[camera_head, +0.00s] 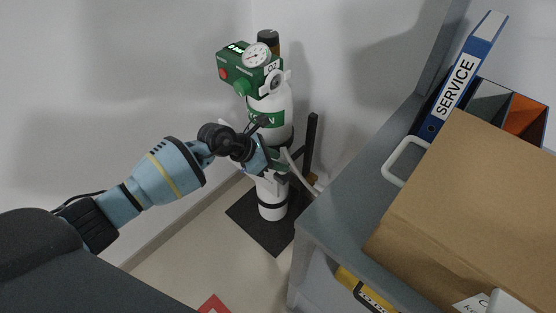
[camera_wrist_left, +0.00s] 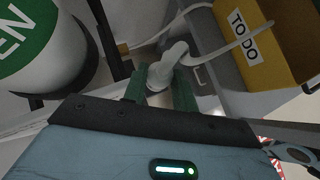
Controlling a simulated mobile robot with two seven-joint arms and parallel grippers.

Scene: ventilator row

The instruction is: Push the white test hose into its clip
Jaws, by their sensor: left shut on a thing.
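The white test hose (camera_wrist_left: 220,48) shows in the left wrist view. Its thick pale end piece (camera_wrist_left: 166,67) sits between the green fingers of my left gripper (camera_wrist_left: 160,82), which is shut on it. I cannot make out the clip for sure in either view. My right gripper is not in view.
A dark post (camera_head: 311,140) stands just right of the gripper. A grey shelf unit (camera_head: 345,190) bears a cardboard box (camera_head: 470,205) and a blue SERVICE binder (camera_head: 460,78).

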